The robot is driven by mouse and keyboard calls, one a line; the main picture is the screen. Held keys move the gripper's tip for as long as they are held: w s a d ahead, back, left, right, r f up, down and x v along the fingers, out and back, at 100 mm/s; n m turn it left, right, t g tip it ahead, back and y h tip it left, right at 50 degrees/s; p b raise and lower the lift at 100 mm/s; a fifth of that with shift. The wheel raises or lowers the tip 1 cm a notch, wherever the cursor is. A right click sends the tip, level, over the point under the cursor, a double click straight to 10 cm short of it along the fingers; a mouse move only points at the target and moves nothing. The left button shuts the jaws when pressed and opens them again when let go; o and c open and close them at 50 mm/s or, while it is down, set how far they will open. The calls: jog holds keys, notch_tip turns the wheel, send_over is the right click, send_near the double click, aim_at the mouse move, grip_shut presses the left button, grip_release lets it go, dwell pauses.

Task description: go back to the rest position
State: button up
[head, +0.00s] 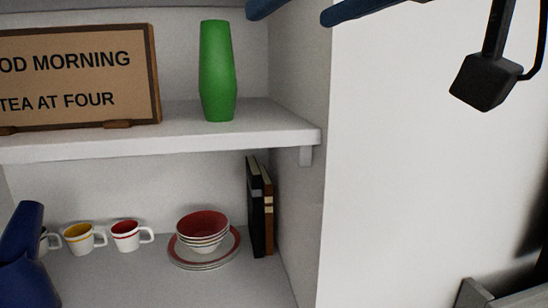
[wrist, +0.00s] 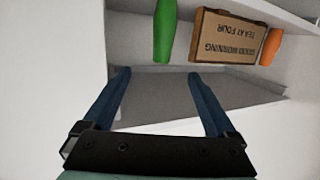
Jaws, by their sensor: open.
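My gripper (head: 288,16) shows at the top edge of the head view as two blue fingers, spread apart, in front of the upper part of the shelf unit. In the wrist view my gripper (wrist: 158,75) is open, with nothing between its fingers. That view is turned over, so the sign's lettering is upside down. The fingers look apart from the green vase (wrist: 165,30) and the sign (wrist: 228,38). The rest of the arm is mostly out of view.
The upper shelf (head: 200,145) holds the sign (head: 80,75) and green vase (head: 217,72). Below are mugs (head: 126,236), stacked bowls (head: 203,228) on plates, upright books (head: 260,205) and a dark blue object (head: 25,265). An orange object (wrist: 271,47) shows in the wrist view.

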jog(key=w+a+f+m+t+b, duration=0.2)
jog(key=w+a+f+t+b, duration=0.2)
jog(key=f+t+b, duration=0.15)
jog(key=s+f+m+t+h+b, duration=0.4)
jog(key=s+f+t+h, duration=0.4)
jog(key=s, duration=0.3)
jog(key=shift+f+b, duration=0.4)
jog(key=shift+b, duration=0.1)
jog(key=shift+d, duration=0.1)
